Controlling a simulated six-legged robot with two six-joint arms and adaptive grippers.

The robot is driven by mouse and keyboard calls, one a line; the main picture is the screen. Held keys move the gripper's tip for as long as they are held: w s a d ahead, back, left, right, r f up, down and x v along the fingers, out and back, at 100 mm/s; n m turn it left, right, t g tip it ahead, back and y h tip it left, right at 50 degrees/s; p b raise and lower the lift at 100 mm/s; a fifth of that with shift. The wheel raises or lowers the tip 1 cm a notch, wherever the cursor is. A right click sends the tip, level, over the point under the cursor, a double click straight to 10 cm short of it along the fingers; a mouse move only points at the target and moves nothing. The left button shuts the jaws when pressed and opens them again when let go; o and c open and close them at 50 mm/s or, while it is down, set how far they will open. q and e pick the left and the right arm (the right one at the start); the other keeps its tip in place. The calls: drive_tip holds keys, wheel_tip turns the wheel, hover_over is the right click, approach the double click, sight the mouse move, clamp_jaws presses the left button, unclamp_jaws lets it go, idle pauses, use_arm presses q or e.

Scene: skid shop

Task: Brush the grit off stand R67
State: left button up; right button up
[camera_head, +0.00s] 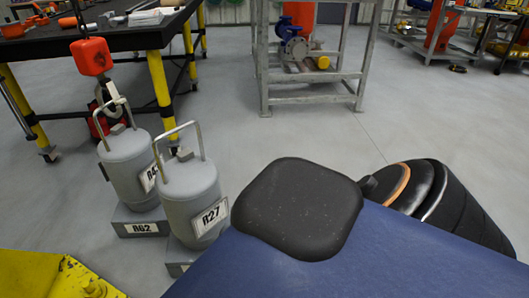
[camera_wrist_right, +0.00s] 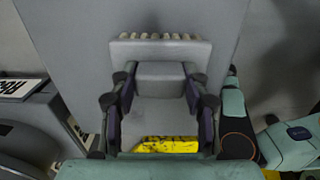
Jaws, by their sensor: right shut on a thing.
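In the right wrist view my right gripper (camera_wrist_right: 158,88) is shut on a grey brush (camera_wrist_right: 160,52). The brush's row of pale bristles points to the top of the picture, over a plain grey surface (camera_wrist_right: 75,38). I cannot tell whether the bristles touch it. No label R67 is readable and I cannot make out grit. In the head view a grey stand (camera_head: 140,227) labelled R62 carries a grey canister (camera_head: 128,158). Another grey canister (camera_head: 187,185) labelled R27 sits on a partly hidden stand (camera_head: 178,256). My left gripper is out of view.
An orange hoist block (camera_head: 92,57) with a hook hangs at the rear canister. A black-topped table (camera_head: 125,38) with yellow legs stands behind. Yellow equipment (camera_head: 65,278) is at lower left. Mid-floor is clear.

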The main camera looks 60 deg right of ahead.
drive_tip(key=shift+s+a+p, duration=0.4)
drive_tip(key=shift+s+a, duration=0.55)
drive_tip(key=shift+a, duration=0.15)
drive_tip(key=shift+s+a+p, duration=0.8)
drive_tip(key=shift+s+a, duration=0.45)
drive_tip(key=shift+a, duration=0.2)
drive_tip(key=shift+w, duration=0.1)
drive_tip(key=shift+d+r, duration=0.1)
drive_tip(key=shift+r, duration=0.05)
drive_tip(key=shift+w+r+p, duration=0.1)
drive_tip(key=shift+r+p, duration=0.6)
drive_tip(key=shift+p, duration=0.1)
wheel_tip(320, 180, up, 4)
drive_tip(key=p, duration=0.4)
drive_tip(key=shift+r, duration=0.2)
drive_tip(key=shift+r+p, duration=0.1)
drive_tip(key=shift+p, duration=0.2)
